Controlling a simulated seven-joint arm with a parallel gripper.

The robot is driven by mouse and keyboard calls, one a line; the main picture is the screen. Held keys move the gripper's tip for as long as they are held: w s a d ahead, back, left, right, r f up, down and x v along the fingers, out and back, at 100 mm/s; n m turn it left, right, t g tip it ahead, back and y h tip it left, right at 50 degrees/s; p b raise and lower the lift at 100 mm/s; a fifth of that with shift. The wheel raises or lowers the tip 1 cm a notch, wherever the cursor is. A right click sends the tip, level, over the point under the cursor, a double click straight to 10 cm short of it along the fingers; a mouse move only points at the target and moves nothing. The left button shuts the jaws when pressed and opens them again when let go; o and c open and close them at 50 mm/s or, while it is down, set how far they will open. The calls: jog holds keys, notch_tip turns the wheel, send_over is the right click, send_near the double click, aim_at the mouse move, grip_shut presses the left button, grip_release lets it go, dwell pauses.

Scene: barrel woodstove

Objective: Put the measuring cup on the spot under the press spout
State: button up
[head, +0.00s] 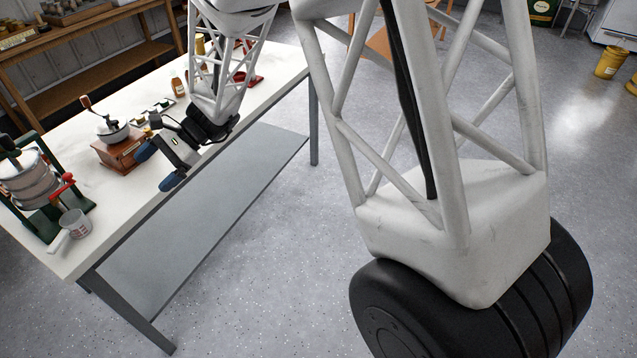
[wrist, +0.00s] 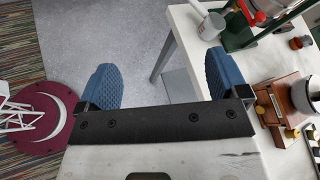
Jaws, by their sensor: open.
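The measuring cup (head: 75,224) is a small pale grey cup with a white handle. It stands upright near the front edge of the table, in front of the press (head: 25,178). The press has a green frame, a metal drum and a red-handled part above the cup. I cannot make out the spout or a marked spot clearly. The cup also shows at the top of the wrist view (wrist: 211,27), beside the green press base (wrist: 238,38). My gripper (head: 158,166) has blue fingertips, spread and empty, off the table's front edge, to the right of the cup; the wrist view shows its fingers (wrist: 165,80) apart.
A wooden coffee grinder (head: 120,150) with a crank stands on the white table (head: 160,203) between press and gripper. Small items and a bottle (head: 178,88) stand farther back. A grey lower shelf (head: 215,190) is under the table. The front strip beside the cup is clear.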

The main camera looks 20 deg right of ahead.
jog(key=s+d+r+n+t+h, duration=0.2)
jog(key=s+d+r+n+h, duration=0.1)
jog(key=s+d, duration=0.6)
jog(key=s+d+r+n+t+h, duration=0.3)
jog(key=s+d, duration=0.7)
jog(key=d, duration=0.4)
jog(key=s+d+r+n+t+h, duration=0.2)
jog(key=s+d+r+h, duration=0.3)
jog(key=s+d, duration=0.5)
jog(key=shift+s+d+r+n+h, duration=0.15)
jog(key=shift+d+r+n+h, duration=0.25)
jog(key=shift+d+h, duration=0.65)
